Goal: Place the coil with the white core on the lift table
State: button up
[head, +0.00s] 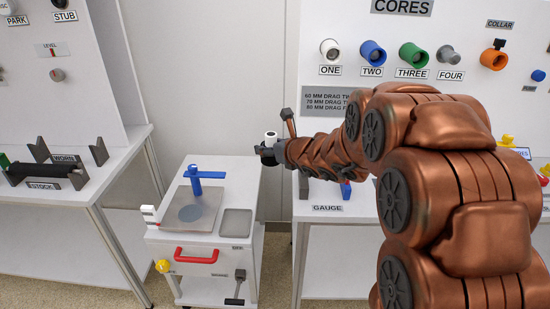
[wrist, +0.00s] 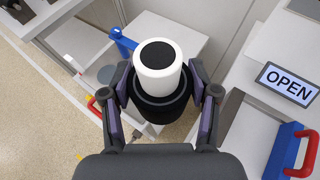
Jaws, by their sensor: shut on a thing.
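My gripper (wrist: 160,98) is shut on the coil with the white core, its fingers on both sides of the dark winding (wrist: 160,108). The white core (wrist: 152,77) stands up out of the winding, with a dark round top. In the head view the white core (head: 271,138) shows at the end of my arm, and my gripper (head: 268,152) is near the back right corner of the white cart that looks like the lift table (head: 227,184). The cart carries a grey plate with a round disc (head: 191,212) and a blue post with an arm (head: 194,180). The coil is held above surface level.
A recessed grey tray (head: 236,222) is at the cart's right, with a red handle (head: 197,255) in front. A bench with a dark roll (head: 45,172) stands left. The right bench has a GAUGE label (head: 327,208). An OPEN sign (wrist: 287,83) shows in the wrist view.

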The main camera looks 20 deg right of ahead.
aim_at(190, 212)
jog(key=u, duration=0.45)
jog(key=k, duration=1.1)
jog(key=u, duration=1.55)
jog(key=i, duration=1.7)
jog(key=z, duration=0.8)
jog(key=i, duration=0.75)
jog(key=z, duration=0.6)
